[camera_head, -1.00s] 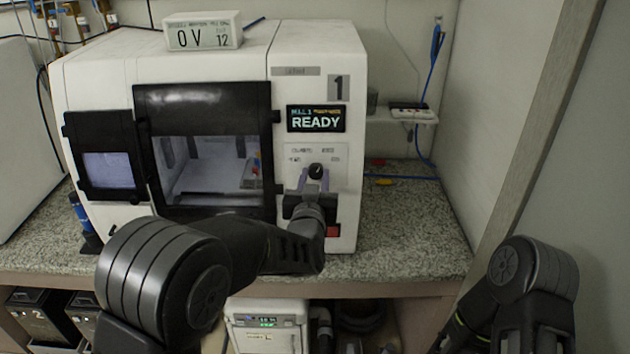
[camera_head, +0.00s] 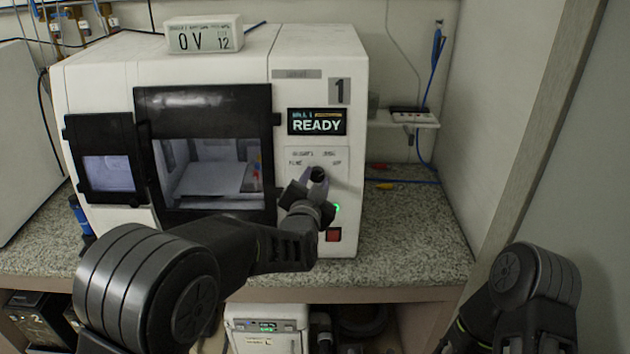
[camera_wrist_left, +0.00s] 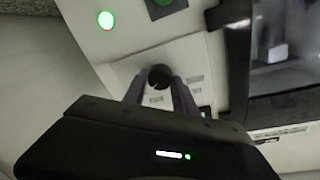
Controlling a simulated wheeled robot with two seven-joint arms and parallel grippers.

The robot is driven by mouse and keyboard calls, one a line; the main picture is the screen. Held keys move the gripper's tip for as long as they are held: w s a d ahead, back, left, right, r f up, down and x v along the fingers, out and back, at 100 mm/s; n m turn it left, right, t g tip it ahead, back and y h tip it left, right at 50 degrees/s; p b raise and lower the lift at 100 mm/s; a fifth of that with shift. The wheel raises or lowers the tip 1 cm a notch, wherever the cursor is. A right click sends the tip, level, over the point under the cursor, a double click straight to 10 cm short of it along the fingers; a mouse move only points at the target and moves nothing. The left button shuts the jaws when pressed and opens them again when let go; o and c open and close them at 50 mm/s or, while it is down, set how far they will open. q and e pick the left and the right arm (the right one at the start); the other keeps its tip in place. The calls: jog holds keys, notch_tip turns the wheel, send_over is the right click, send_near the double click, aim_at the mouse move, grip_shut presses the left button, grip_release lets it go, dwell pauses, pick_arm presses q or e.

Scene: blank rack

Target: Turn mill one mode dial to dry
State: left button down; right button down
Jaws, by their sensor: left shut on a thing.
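Mill one (camera_head: 317,62) is the white machine on the counter, marked "1", with a display (camera_head: 317,121) reading READY. Its mode dial (camera_head: 317,173) is a small black knob on a pale label panel below the display. The dial also shows in the left wrist view (camera_wrist_left: 159,77), between the fingertips. My left gripper (camera_head: 316,180) is shut on the dial and is tilted. In the left wrist view its two fingers (camera_wrist_left: 160,92) reach to either side of the knob. The label words are too small to read. My right arm is at the lower right; its fingertips are out of view.
A red button (camera_head: 333,235) and a green light (camera_head: 336,208) sit below the dial. A dark-framed window (camera_head: 205,95) is left of the panel. A small meter box (camera_head: 204,34) stands on top.

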pick_arm(q)
jog(key=c, duration=1)
grip_release()
jog(key=s+a+b, duration=0.1)
jog(key=s, duration=0.6)
jog(key=shift+s+r+b, duration=0.3)
jog(key=shift+s+b, duration=0.05)
jog(key=shift+b, duration=0.05)
